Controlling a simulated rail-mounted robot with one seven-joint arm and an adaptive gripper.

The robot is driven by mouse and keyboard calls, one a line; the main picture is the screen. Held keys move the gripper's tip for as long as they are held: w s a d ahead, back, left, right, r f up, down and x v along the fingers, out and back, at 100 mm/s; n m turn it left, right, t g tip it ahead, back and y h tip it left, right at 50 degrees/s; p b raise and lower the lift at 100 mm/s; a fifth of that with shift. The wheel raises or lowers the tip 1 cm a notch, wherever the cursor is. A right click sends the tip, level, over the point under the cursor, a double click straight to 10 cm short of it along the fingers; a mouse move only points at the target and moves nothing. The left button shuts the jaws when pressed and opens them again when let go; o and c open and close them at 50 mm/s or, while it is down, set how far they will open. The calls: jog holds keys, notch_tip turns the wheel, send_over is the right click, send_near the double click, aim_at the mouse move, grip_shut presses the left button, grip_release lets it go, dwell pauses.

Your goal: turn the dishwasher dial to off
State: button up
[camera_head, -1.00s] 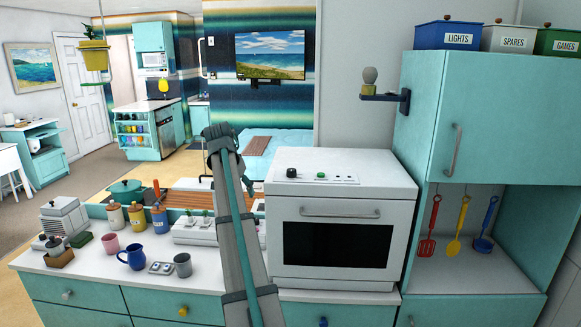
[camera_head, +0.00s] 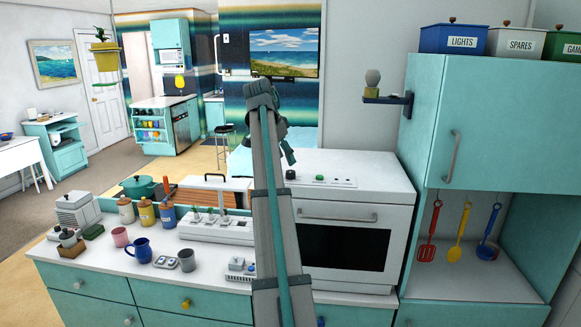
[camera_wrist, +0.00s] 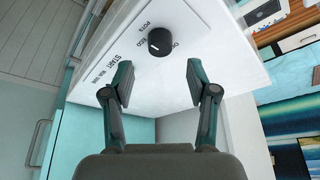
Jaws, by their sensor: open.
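The white dishwasher (camera_head: 360,205) stands on the counter with its dark door window facing me. Its black dial (camera_head: 291,175) is on the left of the top panel, beside a green button (camera_head: 319,179). In the wrist view the dial (camera_wrist: 160,41) is a round black knob with a white mark, and "POTS" and "ECO" are printed near it. My gripper (camera_wrist: 158,84) is open and empty. Its two fingers are spread below the dial in the picture, apart from it. In the head view my arm partly hides the gripper, behind and above the dishwasher's left side.
Left of my arm, the counter holds a blue mug (camera_head: 139,249), a grey cup (camera_head: 184,260), jars and a white power strip (camera_head: 215,228). A teal cabinet (camera_head: 455,110) stands close on the right.

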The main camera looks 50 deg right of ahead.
aim_at(290, 171)
jog(key=shift+p+x, duration=0.8)
jog(key=shift+x, duration=2.05)
grip_shut()
